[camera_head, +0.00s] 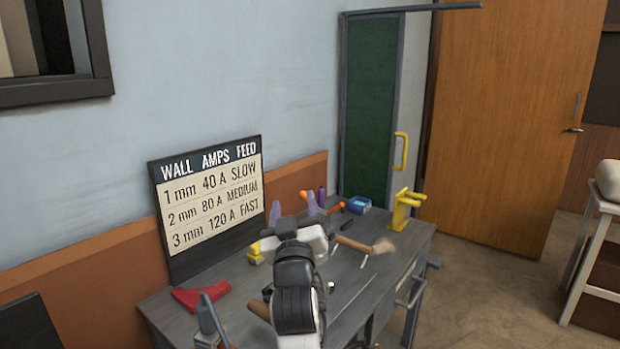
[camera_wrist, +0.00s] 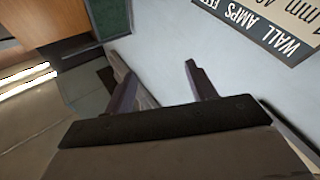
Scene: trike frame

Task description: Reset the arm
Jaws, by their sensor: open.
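My gripper (camera_head: 312,203) is over the grey workbench (camera_head: 170,308) in the head view, with two purple fingers pointing away from me and up. My white and black arm hides the middle of the bench. In the wrist view my gripper (camera_wrist: 158,84) shows its two fingers wide apart with nothing between them. Beyond the fingers are the pale wall and a strip of floor.
A sign board (camera_head: 208,205) leans at the wall behind the bench. On the bench are a red piece (camera_head: 203,295), a blue box (camera_head: 359,205), a yellow stand (camera_head: 405,207) and a brush (camera_head: 378,247). A wooden door (camera_head: 505,120) and open floor lie to the right.

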